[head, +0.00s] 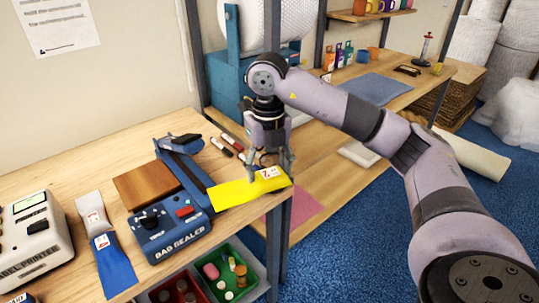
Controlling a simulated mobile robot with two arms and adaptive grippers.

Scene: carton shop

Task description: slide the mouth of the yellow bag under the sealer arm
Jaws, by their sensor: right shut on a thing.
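The yellow bag (232,193) lies near the front right corner of the wooden table, with its flat left end beside the right side of the blue bag sealer (168,238). Its fuller right end carries a white label and lies close to the table edge. The sealer arm (185,163) is a long blue bar to the left of the bag. I cannot tell whether the bag's left edge touches the sealer or reaches under the arm. My right gripper (267,169) points down from above and is shut on the bag near its label. My left gripper is out of view.
A blue and white bag (110,260) and a label printer (33,240) are further left. Dark and red markers (222,147) lie behind the bag. Red and green bins (228,275) sit below the table.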

